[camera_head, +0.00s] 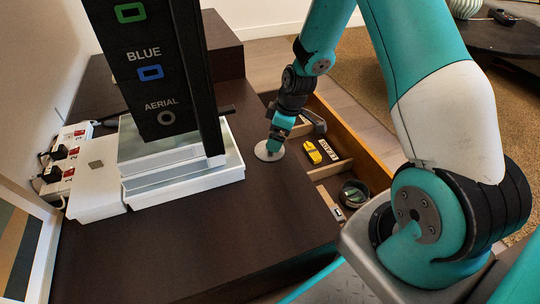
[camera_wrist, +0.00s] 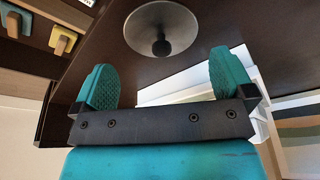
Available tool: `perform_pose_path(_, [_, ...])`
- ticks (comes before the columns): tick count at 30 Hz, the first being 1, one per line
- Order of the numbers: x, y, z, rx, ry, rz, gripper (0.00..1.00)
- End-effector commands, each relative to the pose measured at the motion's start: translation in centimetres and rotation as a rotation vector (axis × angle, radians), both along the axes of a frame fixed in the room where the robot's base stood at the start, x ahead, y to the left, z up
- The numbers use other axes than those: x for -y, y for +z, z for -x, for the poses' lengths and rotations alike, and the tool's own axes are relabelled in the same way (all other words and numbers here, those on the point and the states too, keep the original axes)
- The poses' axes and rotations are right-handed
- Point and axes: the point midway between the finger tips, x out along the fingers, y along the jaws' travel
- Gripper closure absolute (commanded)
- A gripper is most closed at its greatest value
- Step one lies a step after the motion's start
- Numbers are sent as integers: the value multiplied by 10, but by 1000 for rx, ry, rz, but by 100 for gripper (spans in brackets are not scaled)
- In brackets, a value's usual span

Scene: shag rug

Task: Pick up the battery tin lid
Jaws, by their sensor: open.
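The battery tin lid (camera_head: 264,154) is a round, flat, grey disc lying on the dark brown wooden top, near the edge by the open drawer. In the wrist view the lid (camera_wrist: 146,27) shows a small dark knob at its middle. My gripper (camera_head: 275,143) is over the lid in the head view and hides part of it. In the wrist view my gripper (camera_wrist: 162,80) has its two teal fingers wide apart with nothing between them. The lid lies beyond the fingertips, roughly centred between them. I cannot tell the exact height of the fingers above it.
An open drawer (camera_head: 368,150) to the right holds a yellow toy car (camera_head: 312,152) and a dark round container (camera_head: 354,193). To the left stand a white box (camera_head: 190,190), a tall black panel (camera_head: 150,60) and a power strip (camera_head: 57,160). The dark top (camera_head: 220,240) in front is clear.

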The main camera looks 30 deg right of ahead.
Motion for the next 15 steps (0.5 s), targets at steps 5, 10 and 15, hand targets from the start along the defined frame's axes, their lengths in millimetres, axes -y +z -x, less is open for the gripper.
perform_pose_path(5, [-2, -9, -3, 1, 0, 0, 0])
perform_pose_path(10, [-10, -29, -10, 2, 1, 0, 0])
perform_pose_path(15, [-16, -49, -15, 0, -2, 0, 0])
